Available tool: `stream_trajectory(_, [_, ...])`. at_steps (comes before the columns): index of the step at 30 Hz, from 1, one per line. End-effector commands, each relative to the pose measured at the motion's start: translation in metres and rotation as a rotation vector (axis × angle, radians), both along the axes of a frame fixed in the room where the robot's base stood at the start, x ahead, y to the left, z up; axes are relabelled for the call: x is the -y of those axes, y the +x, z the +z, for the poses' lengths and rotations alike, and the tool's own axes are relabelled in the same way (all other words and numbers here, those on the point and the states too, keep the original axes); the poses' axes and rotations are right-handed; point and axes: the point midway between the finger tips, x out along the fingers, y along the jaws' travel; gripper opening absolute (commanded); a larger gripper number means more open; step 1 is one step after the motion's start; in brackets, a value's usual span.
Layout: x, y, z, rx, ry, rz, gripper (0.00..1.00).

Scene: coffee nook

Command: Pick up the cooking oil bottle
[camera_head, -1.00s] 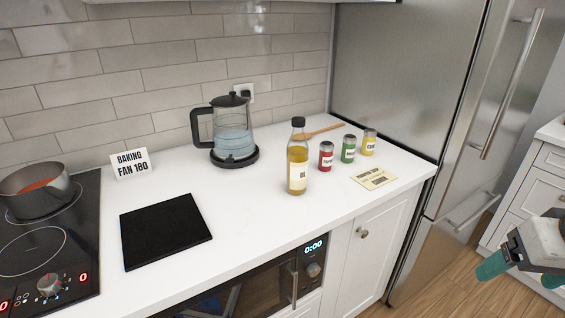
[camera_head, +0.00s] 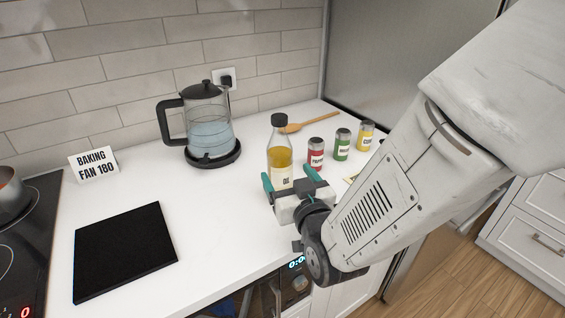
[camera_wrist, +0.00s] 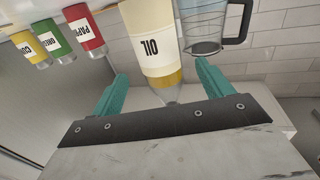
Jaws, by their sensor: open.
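The cooking oil bottle (camera_head: 280,158) stands upright on the white counter, with a dark cap, yellow oil and a pale label. My gripper (camera_head: 290,179) is open in front of the bottle, its teal fingers toward the bottle's lower part. The fingers hide part of the label and the base. In the wrist view the bottle (camera_wrist: 152,45) appears upside down, between and beyond the two teal fingers of my gripper (camera_wrist: 162,88). The fingers stand apart on either side with visible gaps, and I cannot tell any contact.
A red jar (camera_head: 315,155), a green jar (camera_head: 342,145) and a yellow jar (camera_head: 366,136) stand right of the bottle. A wooden spoon (camera_head: 308,123) lies behind it. A kettle (camera_head: 208,130) stands to the left. The counter (camera_head: 205,220) is clear left of my gripper.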

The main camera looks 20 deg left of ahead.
Motion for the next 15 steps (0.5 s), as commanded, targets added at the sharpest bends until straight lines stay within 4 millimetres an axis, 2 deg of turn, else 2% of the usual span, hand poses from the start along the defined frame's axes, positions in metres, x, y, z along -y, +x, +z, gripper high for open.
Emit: stream_trajectory(15, [-0.039,0.052,0.0,0.006,0.003,0.0,0.79])
